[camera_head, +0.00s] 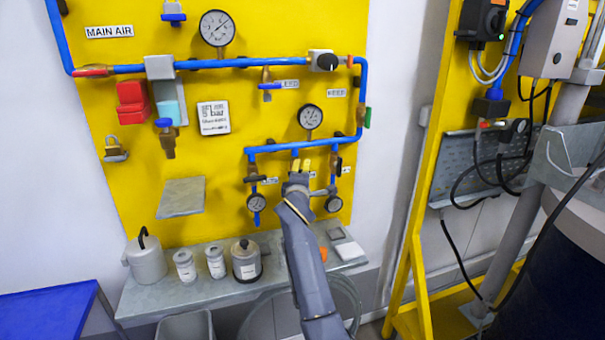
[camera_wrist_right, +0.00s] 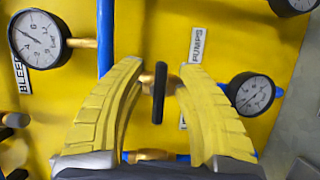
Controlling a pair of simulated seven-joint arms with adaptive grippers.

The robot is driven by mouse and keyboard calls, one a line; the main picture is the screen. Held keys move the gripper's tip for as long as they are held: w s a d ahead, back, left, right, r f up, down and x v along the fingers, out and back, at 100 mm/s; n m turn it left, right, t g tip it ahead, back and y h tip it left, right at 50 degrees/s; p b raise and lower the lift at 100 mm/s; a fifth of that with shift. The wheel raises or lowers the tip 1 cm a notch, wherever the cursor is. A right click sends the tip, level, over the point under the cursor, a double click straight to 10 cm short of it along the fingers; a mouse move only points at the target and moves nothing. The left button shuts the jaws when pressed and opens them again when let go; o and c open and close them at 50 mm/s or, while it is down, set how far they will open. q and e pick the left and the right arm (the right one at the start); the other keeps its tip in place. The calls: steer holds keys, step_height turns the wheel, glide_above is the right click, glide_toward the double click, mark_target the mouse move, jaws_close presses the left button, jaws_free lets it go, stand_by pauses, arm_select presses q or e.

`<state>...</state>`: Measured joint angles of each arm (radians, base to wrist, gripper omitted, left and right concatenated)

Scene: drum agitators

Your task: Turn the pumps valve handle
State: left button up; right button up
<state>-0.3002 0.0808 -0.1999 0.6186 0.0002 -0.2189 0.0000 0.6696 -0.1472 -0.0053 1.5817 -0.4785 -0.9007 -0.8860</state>
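In the right wrist view, the pumps valve handle (camera_wrist_right: 159,93) is a narrow black bar on a brass stem. It looks upright in that picture, left of the PUMPS label (camera_wrist_right: 197,45). The yellow fingers of my right gripper (camera_wrist_right: 162,70) are open, one on each side of it, with a visible gap to both. I cannot tell exactly how deep the handle sits between them. In the head view my right gripper (camera_head: 300,165) is at the middle of the lower blue pipe branches and hides this handle. My left gripper is not in view.
Gauges surround the valve, including an upper gauge (camera_head: 310,117) and a lower right gauge (camera_head: 333,204). Another black valve handle (camera_head: 339,166) is close on the right. A grey shelf (camera_head: 190,293) with containers is below. A yellow frame (camera_head: 425,180) stands further right.

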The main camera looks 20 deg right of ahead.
steer(key=v, duration=0.7)
steer(key=shift+s, duration=0.2)
stand_by(1.2)
